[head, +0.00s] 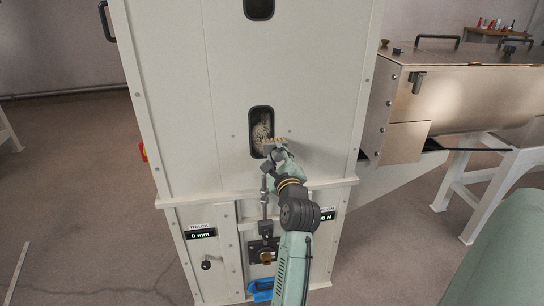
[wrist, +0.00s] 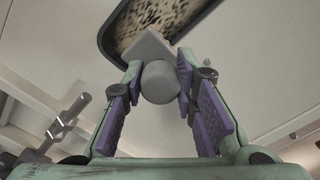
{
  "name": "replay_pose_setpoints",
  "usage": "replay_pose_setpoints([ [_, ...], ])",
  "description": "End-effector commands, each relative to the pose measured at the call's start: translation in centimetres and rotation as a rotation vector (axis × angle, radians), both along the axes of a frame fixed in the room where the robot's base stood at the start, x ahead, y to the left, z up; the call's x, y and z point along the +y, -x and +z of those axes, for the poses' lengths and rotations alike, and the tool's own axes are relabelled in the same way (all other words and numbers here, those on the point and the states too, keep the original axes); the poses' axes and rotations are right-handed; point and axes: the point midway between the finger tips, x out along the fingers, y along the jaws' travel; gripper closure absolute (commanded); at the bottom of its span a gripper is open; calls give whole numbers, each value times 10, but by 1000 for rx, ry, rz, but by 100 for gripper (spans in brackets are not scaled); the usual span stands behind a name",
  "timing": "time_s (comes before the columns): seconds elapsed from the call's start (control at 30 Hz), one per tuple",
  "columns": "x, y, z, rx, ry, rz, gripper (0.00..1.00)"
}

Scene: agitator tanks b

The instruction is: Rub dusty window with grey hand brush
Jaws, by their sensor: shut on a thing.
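The dusty window (head: 260,130) is a dark-framed, rounded slot in the front of a tall cream cabinet, with speckled tan dust behind or on its pane. It also shows at the top of the wrist view (wrist: 160,24). My gripper (head: 277,154) is in front of the window's lower part. In the wrist view my gripper (wrist: 160,88) is shut on the round grey handle of the grey hand brush (wrist: 160,80). The brush head points at the window's lower end. Its tan bristles show over the window in the head view; whether they touch the pane I cannot tell.
A second window (head: 259,8) is higher on the cabinet (head: 190,80). Below are a "TRACK" display (head: 201,233) reading 0 mm, a second display partly hidden by my arm, and a metal rod (head: 263,200). A blue object (head: 262,290) lies low down. A steel tank (head: 460,95) stands at right.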

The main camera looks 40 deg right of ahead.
Motion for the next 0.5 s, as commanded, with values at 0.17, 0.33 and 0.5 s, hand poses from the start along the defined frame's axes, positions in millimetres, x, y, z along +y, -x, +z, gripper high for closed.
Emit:
replay_pose_setpoints([
  [0.17,-1,1,8,-1,0,-2,96],
  [0.33,0,1,19,-1,0,-1,96],
  [0.5,3,0,20,0,-1,1,96],
])
